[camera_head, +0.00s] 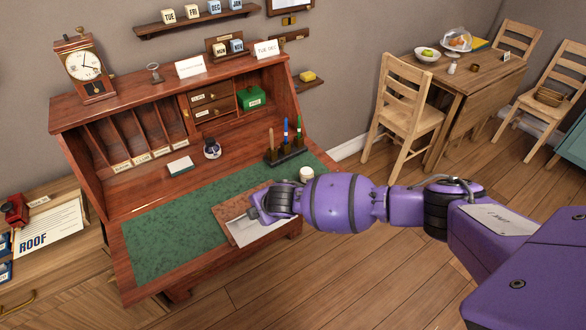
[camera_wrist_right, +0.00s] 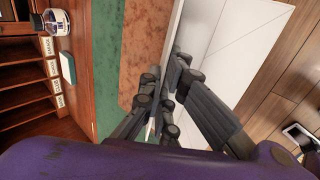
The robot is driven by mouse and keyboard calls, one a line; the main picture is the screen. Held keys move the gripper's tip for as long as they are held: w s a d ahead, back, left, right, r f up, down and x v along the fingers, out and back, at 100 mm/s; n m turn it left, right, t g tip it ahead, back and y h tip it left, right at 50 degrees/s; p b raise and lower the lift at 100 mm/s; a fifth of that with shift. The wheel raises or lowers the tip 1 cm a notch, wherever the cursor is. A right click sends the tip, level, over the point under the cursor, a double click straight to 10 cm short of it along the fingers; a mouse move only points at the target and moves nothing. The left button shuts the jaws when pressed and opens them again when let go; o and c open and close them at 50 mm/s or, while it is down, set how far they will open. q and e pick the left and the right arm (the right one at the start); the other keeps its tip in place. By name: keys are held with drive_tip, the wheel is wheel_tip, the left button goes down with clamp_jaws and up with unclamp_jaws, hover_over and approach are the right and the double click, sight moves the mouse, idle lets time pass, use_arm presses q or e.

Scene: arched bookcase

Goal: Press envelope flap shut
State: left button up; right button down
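A white envelope (camera_head: 262,234) lies at the desk's front edge, partly covered by my right gripper (camera_head: 258,206). In the right wrist view the envelope (camera_wrist_right: 240,45) shows faint fold lines and a pale strip along its edge beside the brown pad. I cannot tell whether that strip is the flap or how far it is folded. In that view my right gripper's dark fingers (camera_wrist_right: 165,82) are close together over the strip. Whether they touch it or hold anything is unclear. My left gripper is out of view.
A brown pad (camera_head: 228,210) lies beside the envelope on the green desktop (camera_head: 165,240). A pen stand (camera_head: 286,155) and a small white round object (camera_head: 306,174) are near my right arm. An ink bottle (camera_head: 212,149) sits further back. The left desktop is clear.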

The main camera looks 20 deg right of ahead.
drive_tip(key=c, duration=2.3)
unclamp_jaws()
drive_tip(key=shift+r, duration=0.1)
drive_tip(key=shift+w, duration=0.1)
drive_tip(key=shift+r, duration=0.15)
drive_tip(key=v, duration=1.1)
drive_tip(key=shift+s+r, duration=0.2)
drive_tip(key=shift+s, duration=0.2)
